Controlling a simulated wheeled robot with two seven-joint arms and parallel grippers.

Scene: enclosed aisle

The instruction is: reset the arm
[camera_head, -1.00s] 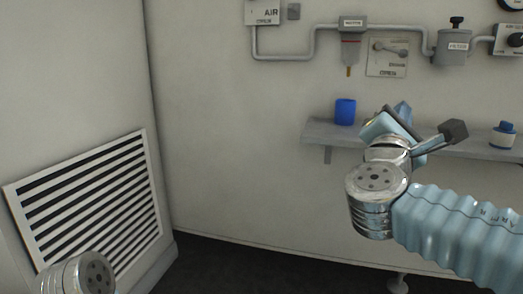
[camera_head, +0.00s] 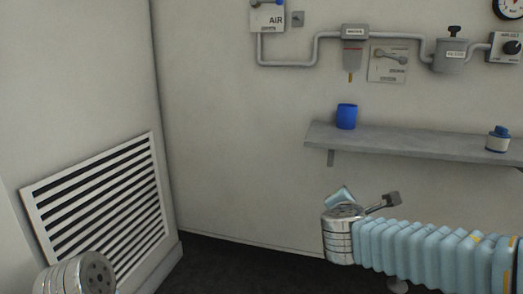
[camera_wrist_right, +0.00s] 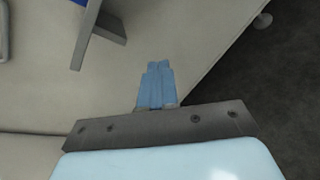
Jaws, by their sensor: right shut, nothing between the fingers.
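My right arm comes in from the lower right of the head view, in a light-blue ribbed sleeve, and ends at a metal wrist joint below the shelf. In the right wrist view my right gripper (camera_wrist_right: 158,66) is shut, its two blue fingers together with nothing between them. The fingers appear clear of the wall and shelf; the head view does not show them clearly. Only a metal joint of my left arm shows at the lower left of the head view; the left gripper is out of frame.
A grey wall shelf (camera_head: 420,145) holds a blue cup (camera_head: 346,116) and a white bottle with a blue cap (camera_head: 498,139). Above run pipes with a filter (camera_head: 353,54) and a grey canister (camera_head: 451,55). A louvred vent (camera_head: 100,200) is at left. Dark floor lies below.

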